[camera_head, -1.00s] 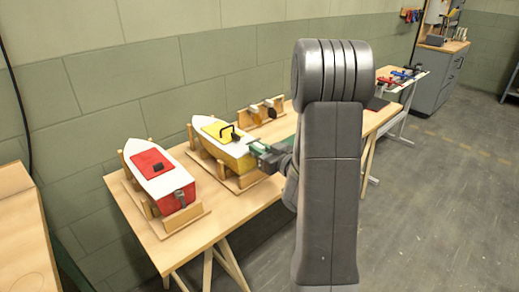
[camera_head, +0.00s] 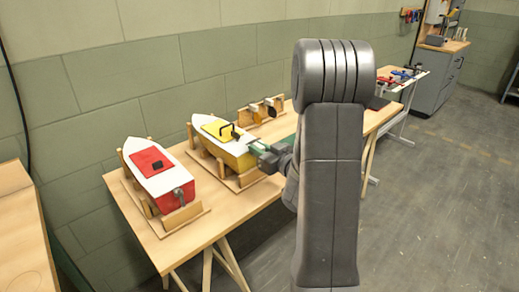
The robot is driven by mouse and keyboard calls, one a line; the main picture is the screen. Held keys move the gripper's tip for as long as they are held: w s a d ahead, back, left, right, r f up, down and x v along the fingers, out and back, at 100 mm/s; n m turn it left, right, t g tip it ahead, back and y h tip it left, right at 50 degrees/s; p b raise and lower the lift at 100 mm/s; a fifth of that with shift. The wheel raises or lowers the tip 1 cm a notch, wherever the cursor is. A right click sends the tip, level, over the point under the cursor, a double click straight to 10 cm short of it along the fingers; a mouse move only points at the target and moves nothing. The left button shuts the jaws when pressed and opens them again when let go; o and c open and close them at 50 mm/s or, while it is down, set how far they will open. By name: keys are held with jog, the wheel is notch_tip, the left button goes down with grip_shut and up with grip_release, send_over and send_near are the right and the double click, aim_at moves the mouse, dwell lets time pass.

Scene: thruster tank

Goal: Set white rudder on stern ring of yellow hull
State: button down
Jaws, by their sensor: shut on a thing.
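The yellow hull (camera_head: 240,161) has a white deck, a yellow hatch and a black fitting on top, and sits in a wooden cradle on the bench. Its stern points toward the lower right. My gripper (camera_head: 257,150), with green parts, is right at that stern, low and level with its upper edge. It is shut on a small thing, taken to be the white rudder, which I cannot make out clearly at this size. The stern ring is hidden by the gripper. I cannot tell whether rudder and ring touch.
A red hull (camera_head: 179,200) with a grey stern fitting (camera_head: 179,194) sits in a cradle to the left. A wooden rack (camera_head: 245,117) with small parts stands behind the yellow hull. The wooden bench (camera_head: 222,221) is bare in front, between the cradles.

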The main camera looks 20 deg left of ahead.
jog(key=shift+f+b, duration=0.3)
jog(key=shift+b, duration=0.05)
dwell(0.3)
jog(key=c, duration=1.3)
grip_release()
jog(key=shift+o, duration=0.2)
jog(key=shift+r, duration=0.1)
jog(key=shift+r+p, duration=2.55)
jog(key=shift+r, duration=1.45)
jog(key=shift+f, duration=0.1)
